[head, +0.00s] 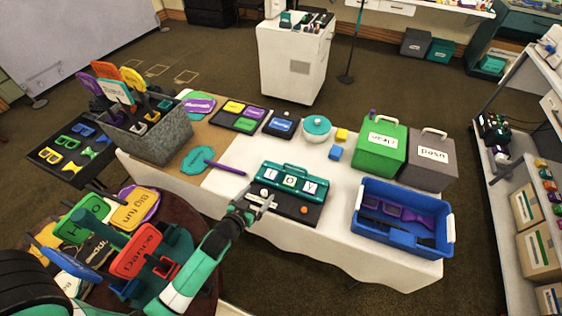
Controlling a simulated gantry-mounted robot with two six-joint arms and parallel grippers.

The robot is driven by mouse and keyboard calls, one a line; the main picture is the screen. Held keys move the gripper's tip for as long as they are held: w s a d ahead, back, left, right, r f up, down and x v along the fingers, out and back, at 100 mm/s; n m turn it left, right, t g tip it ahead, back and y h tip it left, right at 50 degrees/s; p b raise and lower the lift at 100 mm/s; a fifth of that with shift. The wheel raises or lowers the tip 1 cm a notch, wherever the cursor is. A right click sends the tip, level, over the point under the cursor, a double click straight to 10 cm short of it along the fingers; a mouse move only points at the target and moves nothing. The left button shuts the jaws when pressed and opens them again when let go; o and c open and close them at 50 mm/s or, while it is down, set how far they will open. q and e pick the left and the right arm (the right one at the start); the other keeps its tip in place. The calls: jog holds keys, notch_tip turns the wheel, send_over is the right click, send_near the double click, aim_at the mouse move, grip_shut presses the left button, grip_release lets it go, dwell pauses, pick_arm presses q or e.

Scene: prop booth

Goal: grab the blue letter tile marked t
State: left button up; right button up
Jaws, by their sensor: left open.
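A teal holder (290,169) on a dark base stands near the front edge of the white table, with a row of small pale-faced letter tiles in it. The leftmost tile (271,175) seems to bear a t; the middle tile (289,182) looks like an o and the right tile (309,187) like a y. I cannot make out blue on the leftmost tile at this size. My left gripper (262,198) is open and empty, just in front of and below the leftmost tile, over the left end of the base. My right gripper is not in view.
An orange ball (304,210) sits at the base's front right. A blue bin (375,235) stands to the right, with green (381,153) and grey (431,158) boxes behind it. A purple-handled teal paddle (196,160) lies left.

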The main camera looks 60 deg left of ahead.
pick_arm(q)
jog(key=s, duration=0.1)
jog(key=b, duration=0.2)
send_near(269, 176)
jog(key=x, duration=0.3)
jog(key=shift+d, duration=0.2)
jog(key=shift+w+a, duration=0.25)
jog(key=shift+w, duration=0.1)
jog(key=b+x, duration=0.2)
jog(key=x, duration=0.2)
jog(key=shift+w+f, duration=0.1)
jog(key=shift+f, duration=0.2)
jog(key=shift+w+a+b, duration=0.3)
jog(key=shift+w+a, duration=0.05)
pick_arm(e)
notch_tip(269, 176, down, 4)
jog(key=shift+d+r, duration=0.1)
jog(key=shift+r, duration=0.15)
pick_arm(q)
jog(key=shift+c, duration=0.3)
